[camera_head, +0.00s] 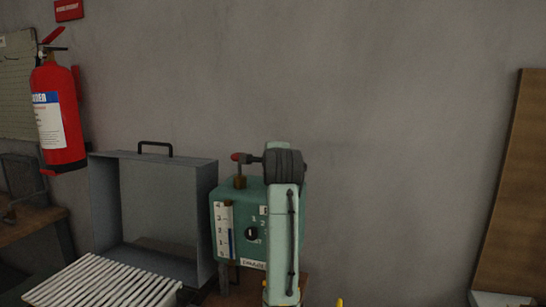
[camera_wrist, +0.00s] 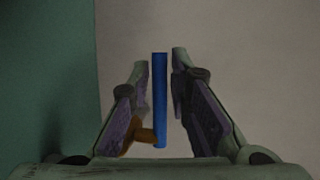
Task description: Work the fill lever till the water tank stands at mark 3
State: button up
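The teal water tank (camera_head: 256,195) stands on a stand left of my arm. On its front is a white gauge with marks up to 4, and the blue column (camera_head: 231,243) reaches about mark 2. In the wrist view, an upright blue bar (camera_wrist: 160,110), seemingly the fill lever, stands beside the tank's teal side (camera_wrist: 45,90) with a brown mount (camera_wrist: 142,133) at its lower left. My gripper (camera_wrist: 160,62) is open, with a finger on each side of the bar and narrow gaps showing.
A red-knobbed part (camera_head: 237,157) sits on top of the tank. A grey open case (camera_head: 207,220) and a white slatted rack (camera_head: 100,285) are on the left. A fire extinguisher (camera_head: 58,115) hangs on the wall. A brown board (camera_head: 515,190) leans at right.

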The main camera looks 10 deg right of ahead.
jog(key=shift+o, duration=1.2)
jog(key=s, duration=0.4)
jog(key=s+r, duration=0.1)
jog(key=s, duration=0.2)
jog(key=s+r, duration=0.1)
jog(key=s, duration=0.3)
jog(key=shift+s+a+r, duration=0.1)
jog(key=shift+s+a, duration=0.05)
jog(key=shift+s, duration=0.15)
jog(key=shift+s, duration=0.1)
